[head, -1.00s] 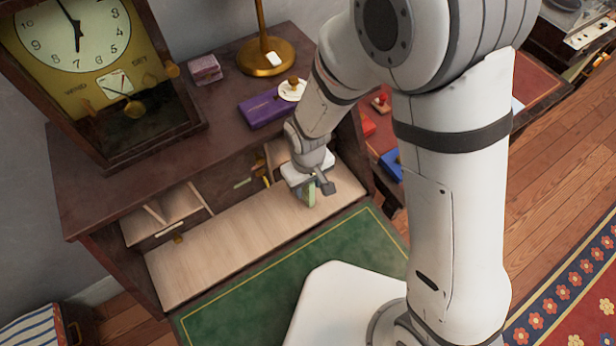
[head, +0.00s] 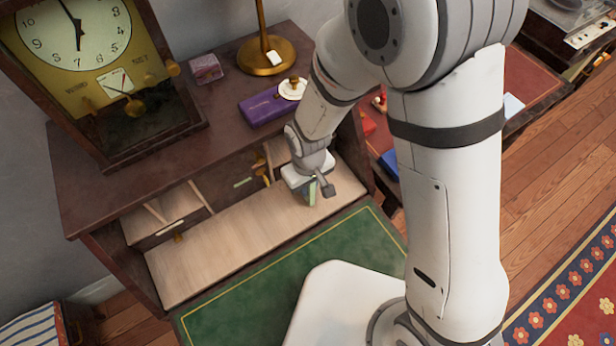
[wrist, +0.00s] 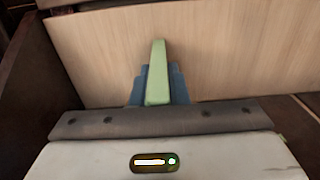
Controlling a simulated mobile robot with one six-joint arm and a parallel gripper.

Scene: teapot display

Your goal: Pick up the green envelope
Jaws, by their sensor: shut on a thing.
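The green envelope (wrist: 157,72) is a pale green, thin piece seen nearly edge-on in the wrist view. It stands between the two fingers of my gripper (wrist: 158,88), which are shut on it. In the head view my gripper (head: 312,188) is over the right part of the pale wooden fold-down board of the desk. A small bit of the envelope (head: 308,195) shows below the gripper there. I cannot tell whether its lower edge touches the board.
The pale wooden board (head: 220,240) is otherwise clear. Open compartments (head: 175,212) line its back. On the desk top stand a clock (head: 100,70), a brass lamp base (head: 266,60), a purple box (head: 265,107) and a small pink box (head: 206,69).

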